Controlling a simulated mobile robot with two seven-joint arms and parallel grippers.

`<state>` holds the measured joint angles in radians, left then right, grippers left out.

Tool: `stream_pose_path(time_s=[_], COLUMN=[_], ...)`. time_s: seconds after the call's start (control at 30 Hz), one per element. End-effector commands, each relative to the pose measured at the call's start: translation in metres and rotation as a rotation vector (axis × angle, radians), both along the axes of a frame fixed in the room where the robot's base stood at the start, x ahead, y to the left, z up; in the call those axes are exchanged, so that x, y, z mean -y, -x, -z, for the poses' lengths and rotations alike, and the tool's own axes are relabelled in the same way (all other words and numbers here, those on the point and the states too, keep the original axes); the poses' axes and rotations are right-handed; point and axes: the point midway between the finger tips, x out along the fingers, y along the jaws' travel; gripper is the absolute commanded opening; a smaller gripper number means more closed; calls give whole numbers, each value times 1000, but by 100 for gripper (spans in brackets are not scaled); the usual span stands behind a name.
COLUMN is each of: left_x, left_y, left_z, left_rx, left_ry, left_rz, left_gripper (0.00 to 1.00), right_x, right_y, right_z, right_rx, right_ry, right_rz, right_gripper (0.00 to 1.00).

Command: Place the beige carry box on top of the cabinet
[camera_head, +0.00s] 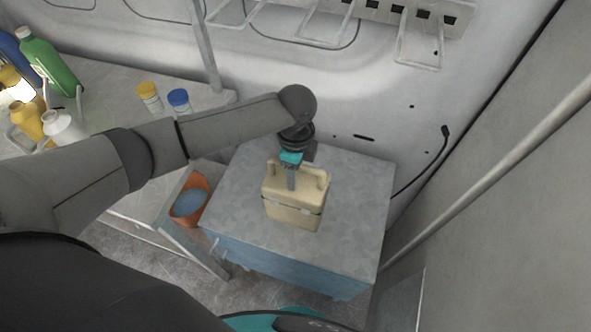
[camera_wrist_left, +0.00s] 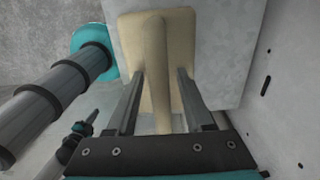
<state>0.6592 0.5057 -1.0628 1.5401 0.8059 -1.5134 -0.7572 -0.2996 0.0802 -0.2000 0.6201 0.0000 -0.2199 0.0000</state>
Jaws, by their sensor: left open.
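The beige carry box (camera_head: 293,204) stands upright on the grey top of the cabinet (camera_head: 355,215), near its middle. My left gripper (camera_head: 291,184) is at the box's handle, reaching down from above. In the left wrist view, the two fingers of my left gripper (camera_wrist_left: 160,100) are apart, one on each side of the beige handle (camera_wrist_left: 157,60), with gaps between them and it. The cabinet top (camera_wrist_left: 222,50) shows around the box there.
A workbench (camera_head: 105,75) on the left holds a green bottle (camera_head: 48,62), yellow and white containers, and two small jars (camera_head: 179,101). An orange bucket (camera_head: 190,203) stands between bench and cabinet. The cabinet top's right side is clear.

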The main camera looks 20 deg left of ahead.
Motion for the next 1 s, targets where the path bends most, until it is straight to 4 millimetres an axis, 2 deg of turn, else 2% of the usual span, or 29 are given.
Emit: stream_pose_path(time_s=[0.13, 0.23, 0.5, 0.7, 0.83, 1.0], left_x=[0, 0, 0, 0, 0, 0], left_y=[-1, -1, -2, -1, -1, 0], left_z=[-5, -17, -75, -109, -120, -123], left_rx=[2, 4, 5, 2, 1, -1], left_ry=[0, 1, 2, 2, 0, 0], left_rz=[0, 0, 1, 0, -1, -1], left_gripper=[52, 52, 52, 52, 52, 52], right_x=[0, 0, 0, 0, 0, 0], right_y=[0, 0, 0, 0, 0, 0], right_z=[-1, -3, -9, -12, -13, -13], right_rx=[1, 1, 1, 1, 0, 0], right_ry=[0, 0, 0, 0, 0, 0], right_rz=[0, 0, 0, 0, 0, 0], right_gripper=[0, 0, 0, 0, 0, 0])
